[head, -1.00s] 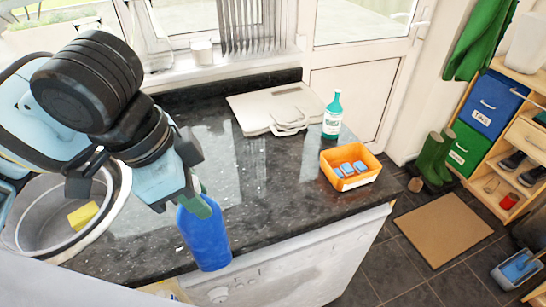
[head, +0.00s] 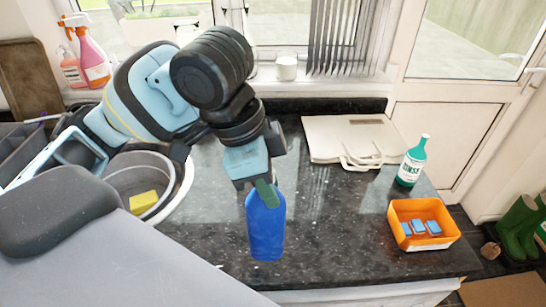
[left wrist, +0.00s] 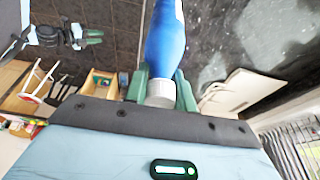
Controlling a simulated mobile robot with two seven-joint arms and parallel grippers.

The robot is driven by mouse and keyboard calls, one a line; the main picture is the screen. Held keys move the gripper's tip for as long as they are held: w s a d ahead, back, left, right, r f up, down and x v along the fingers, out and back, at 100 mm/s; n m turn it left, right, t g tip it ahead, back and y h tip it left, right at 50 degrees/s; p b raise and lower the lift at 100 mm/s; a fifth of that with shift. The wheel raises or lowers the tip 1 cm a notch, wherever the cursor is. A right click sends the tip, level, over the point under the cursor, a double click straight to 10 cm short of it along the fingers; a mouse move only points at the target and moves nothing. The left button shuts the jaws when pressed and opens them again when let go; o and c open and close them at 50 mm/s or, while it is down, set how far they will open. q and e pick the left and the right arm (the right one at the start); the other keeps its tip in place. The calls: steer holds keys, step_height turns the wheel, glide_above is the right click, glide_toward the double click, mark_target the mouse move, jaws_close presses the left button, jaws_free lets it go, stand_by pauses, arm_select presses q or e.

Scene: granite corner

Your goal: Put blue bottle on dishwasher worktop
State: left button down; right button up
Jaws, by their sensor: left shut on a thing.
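My left gripper (head: 266,190) is shut on the neck of the blue bottle (head: 266,228), which hangs upright below it. The bottle also shows between the green fingers in the left wrist view (left wrist: 165,38). In the head view the bottle appears over the dark speckled worktop (head: 335,235), near its front edge. I cannot tell whether its base touches the surface. My right gripper (left wrist: 92,37) shows small in the left wrist view, its green fingers apart and empty; it is outside the head view.
An orange tray (head: 422,243) with blue sponges and a green-and-white bottle (head: 412,162) stand at the right. A pale board (head: 345,139) lies at the back. A round basin (head: 120,178) with a yellow sponge (head: 144,201) is at the left. The middle worktop is clear.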

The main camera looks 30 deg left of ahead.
arm_select(q)
steer(key=w+a, duration=0.6)
steer(key=w, duration=0.3)
steer(key=shift+w+a+f, duration=0.3)
steer(key=shift+w+f, duration=0.05)
steer(key=shift+f, duration=0.1)
steer(key=shift+w+a+f+b, duration=0.15)
steer(key=shift+f, duration=0.45)
steer(key=shift+w+a+f+b, duration=0.1)
steer(key=shift+w+f, duration=0.1)
steer(key=shift+f, duration=0.45)
steer(key=shift+w+a+f+b, duration=0.15)
steer(key=shift+f, duration=0.45)
steer(key=c, duration=1.2)
jaws_free()
steer(key=shift+f, duration=0.2)
steer(key=shift+o, duration=0.2)
steer(key=shift+r, duration=0.15)
steer(key=v, duration=1.2)
steer(key=shift+p, duration=0.4)
